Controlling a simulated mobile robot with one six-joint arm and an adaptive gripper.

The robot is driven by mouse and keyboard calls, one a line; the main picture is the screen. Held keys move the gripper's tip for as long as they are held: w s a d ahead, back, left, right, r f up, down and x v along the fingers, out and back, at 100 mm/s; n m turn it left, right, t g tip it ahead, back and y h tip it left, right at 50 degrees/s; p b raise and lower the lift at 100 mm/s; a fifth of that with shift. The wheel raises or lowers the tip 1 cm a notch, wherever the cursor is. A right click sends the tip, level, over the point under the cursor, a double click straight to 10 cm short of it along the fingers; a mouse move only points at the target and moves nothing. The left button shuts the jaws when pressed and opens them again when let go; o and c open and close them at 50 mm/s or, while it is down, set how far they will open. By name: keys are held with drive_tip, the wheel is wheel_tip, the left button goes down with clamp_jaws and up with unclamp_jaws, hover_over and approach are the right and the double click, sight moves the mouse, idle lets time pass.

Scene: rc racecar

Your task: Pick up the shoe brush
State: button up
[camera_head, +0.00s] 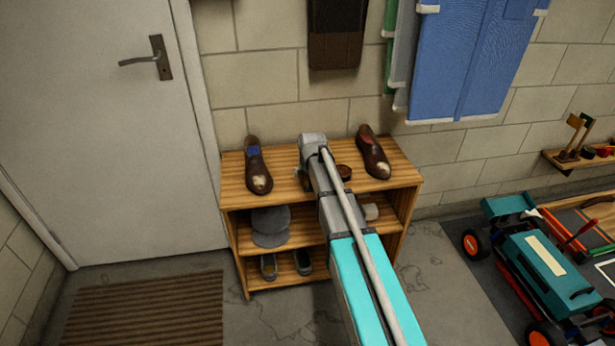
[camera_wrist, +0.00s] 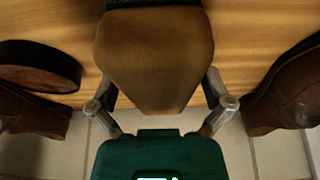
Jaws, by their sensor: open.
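A brown wooden block with dark bristles showing at the top edge, which looks like the shoe brush (camera_wrist: 155,60), fills the middle of the wrist view, over the wooden shelf top. My gripper (camera_wrist: 160,88) is open, with one finger at each side of the brush's near end. I cannot tell whether the fingers touch it. In the head view my arm reaches over the shoe rack (camera_head: 232,197) and hides the brush and the fingertips.
A brown shoe (camera_head: 258,165) stands left on the rack top and another (camera_head: 373,152) right. A round dark tin (camera_head: 343,172) is close beside my arm; it also shows in the wrist view (camera_wrist: 38,68). A tiled wall (camera_head: 252,85) is behind.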

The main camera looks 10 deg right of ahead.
drive_tip(key=shift+f, duration=0.2)
idle(0.5)
drive_tip(key=c, duration=1.2)
drive_tip(key=shift+o, duration=0.2)
drive_tip(key=shift+r, duration=0.15)
wheel_tip(320, 180, up, 3)
drive_tip(key=p, duration=0.2)
drive_tip(key=shift+f+p, duration=0.2)
drive_tip(key=shift+p, duration=0.1)
drive_tip(key=p+v, duration=0.2)
drive_tip(key=s+p+v, duration=0.1)
drive_tip(key=p+v, duration=0.1)
drive_tip(key=v, duration=0.1)
drive_tip(key=p+v, duration=0.3)
drive_tip(key=shift+s+d+f, duration=0.15)
drive_tip(key=shift+s+f, duration=0.1)
drive_tip(key=shift+s, duration=0.15)
drive_tip(key=s+r+p, duration=0.3)
drive_tip(key=s, duration=0.6)
drive_tip(key=shift+d+r+p, duration=0.25)
drive_tip(key=shift+r+p, duration=0.1)
drive_tip(key=shift+r, duration=0.05)
